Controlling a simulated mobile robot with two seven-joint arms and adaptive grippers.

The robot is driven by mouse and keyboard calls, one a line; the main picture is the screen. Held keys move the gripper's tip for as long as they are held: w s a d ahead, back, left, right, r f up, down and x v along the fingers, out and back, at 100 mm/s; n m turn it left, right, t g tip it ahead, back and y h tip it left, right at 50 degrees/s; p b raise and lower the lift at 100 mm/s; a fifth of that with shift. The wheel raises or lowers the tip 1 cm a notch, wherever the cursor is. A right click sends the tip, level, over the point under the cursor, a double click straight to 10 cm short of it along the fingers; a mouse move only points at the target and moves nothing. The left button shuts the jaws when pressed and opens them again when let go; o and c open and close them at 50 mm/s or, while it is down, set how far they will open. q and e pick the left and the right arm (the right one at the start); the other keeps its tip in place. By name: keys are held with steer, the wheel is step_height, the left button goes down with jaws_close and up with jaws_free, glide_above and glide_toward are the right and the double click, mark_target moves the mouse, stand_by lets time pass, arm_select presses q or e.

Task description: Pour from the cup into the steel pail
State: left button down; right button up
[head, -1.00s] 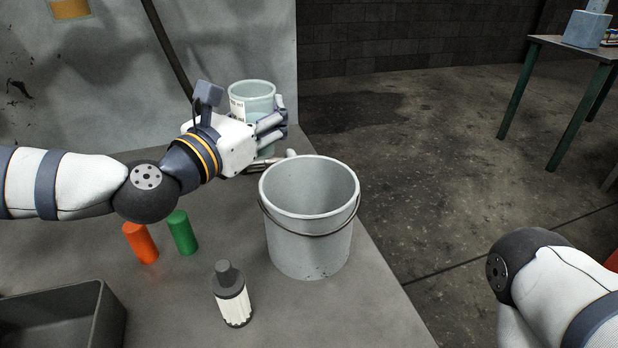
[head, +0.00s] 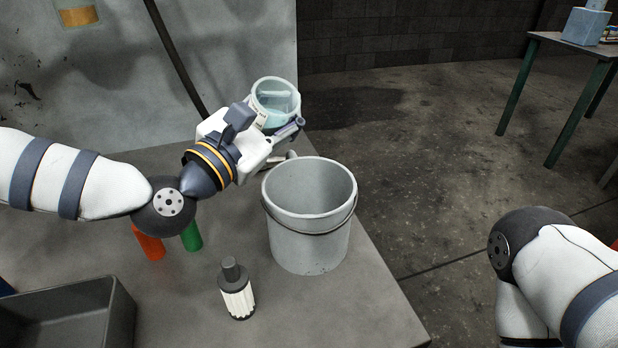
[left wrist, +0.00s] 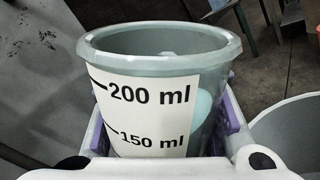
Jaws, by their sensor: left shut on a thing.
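The cup (head: 276,97) is translucent and pale blue-green, with a white label. My left gripper (head: 280,130) is shut on it and holds it behind the pail, tilted toward the pail and the camera. In the left wrist view the cup (left wrist: 160,50) fills the middle between my fingers, its label marked 200 ml and 150 ml. The steel pail (head: 309,238) stands upright on the table, in front of and a little right of the cup. Its rim also shows in the left wrist view (left wrist: 290,112). No stream shows. My right gripper is out of view.
A white bottle with a grey cap (head: 236,290) stands left of the pail. An orange cylinder (head: 150,247) and a green cylinder (head: 192,237) stand below my left arm. A dark bin (head: 70,318) is at front left. The table's right edge runs close beside the pail.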

mark_target(293, 107)
arm_select(q)
steer(key=shift+s+d+r+m, duration=0.25)
steer(key=shift+r+m, duration=0.15)
steer(key=shift+m, duration=0.5)
steer(key=shift+r+h, duration=0.1)
steer(key=shift+h, duration=0.2)
steer(key=shift+s+d+r+m, duration=0.1)
steer(key=shift+r+m, duration=0.15)
steer(key=shift+m, duration=0.35)
steer(key=shift+f+m+h, duration=0.3)
steer(key=shift+m+h, duration=0.15)
steer(key=shift+m, duration=0.6)
steer(key=shift+f+m+h, duration=0.3)
steer(key=shift+m+h, duration=0.15)
steer(key=shift+m, duration=0.6)
steer(key=shift+s+d+r+m+g+h, duration=0.15)
steer(key=shift+r+m+g+h, duration=0.25)
steer(key=shift+m, duration=0.7)
steer(key=shift+s+d+r+m+g+h, duration=0.35)
steer(key=shift+s+d+r+m, duration=0.2)
steer(key=shift+m, duration=0.55)
steer(key=shift+s+d+f+m+g+h, duration=0.1)
steer(key=shift+f+m+g+h, duration=0.1)
steer(key=shift+m, duration=0.4)
steer(key=shift+s+d+f+m+g+h, duration=0.1)
steer(key=shift+f+m+h, duration=0.1)
steer(key=shift+m, duration=0.4)
steer(key=shift+s+r+m, duration=0.15)
steer(key=shift+r+m, duration=0.05)
steer(key=shift+m, duration=0.4)
